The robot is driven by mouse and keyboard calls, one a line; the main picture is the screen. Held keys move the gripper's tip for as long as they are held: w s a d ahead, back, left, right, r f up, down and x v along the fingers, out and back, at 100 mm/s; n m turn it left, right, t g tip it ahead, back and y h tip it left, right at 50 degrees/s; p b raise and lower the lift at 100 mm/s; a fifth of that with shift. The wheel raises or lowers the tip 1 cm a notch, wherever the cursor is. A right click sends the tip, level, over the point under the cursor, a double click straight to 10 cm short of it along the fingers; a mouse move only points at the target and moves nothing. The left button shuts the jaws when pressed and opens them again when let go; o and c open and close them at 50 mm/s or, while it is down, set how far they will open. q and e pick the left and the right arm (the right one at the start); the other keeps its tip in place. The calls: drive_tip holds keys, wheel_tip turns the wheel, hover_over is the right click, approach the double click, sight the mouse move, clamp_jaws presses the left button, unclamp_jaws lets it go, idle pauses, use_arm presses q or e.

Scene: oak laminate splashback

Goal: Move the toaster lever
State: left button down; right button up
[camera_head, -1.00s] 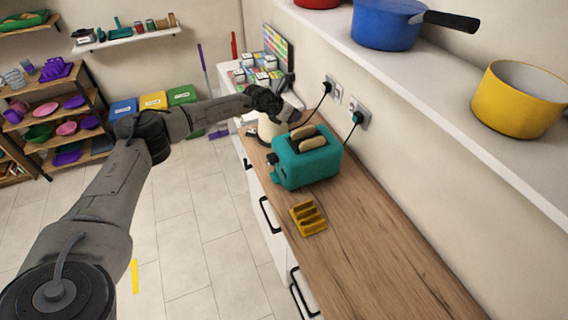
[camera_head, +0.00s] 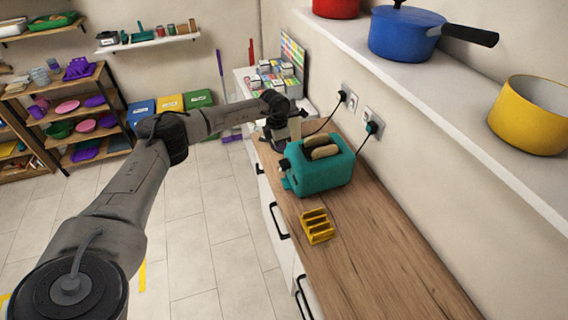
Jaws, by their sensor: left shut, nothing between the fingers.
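The teal toaster (camera_head: 325,177) stands on the wooden counter with two slices of bread (camera_head: 322,148) in its top slots. A small teal part that may be its lever (camera_head: 286,182) sticks out at its left end. My left arm reaches across from the left, and my left gripper (camera_head: 278,146) points down beside the far left corner of the toaster. It is shut and empty. Whether its fingertips touch the toaster I cannot tell. My right gripper is not in view.
A yellow toast rack (camera_head: 317,227) sits on the counter (camera_head: 375,265) in front of the toaster. Plugs with cords (camera_head: 371,128) are on the wall behind. A shelf with a blue pot (camera_head: 405,35) and a yellow pot (camera_head: 530,118) overhangs at right. The near counter is clear.

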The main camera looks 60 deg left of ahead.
sight(283, 163)
use_arm(q)
drive_tip(key=shift+f, duration=0.15)
drive_tip(key=f+b, duration=0.6)
drive_tip(key=shift+w+d+f+b, duration=0.1)
drive_tip(key=shift+w+f+b, duration=0.2)
drive_tip(key=shift+w+f, duration=0.1)
idle(0.3)
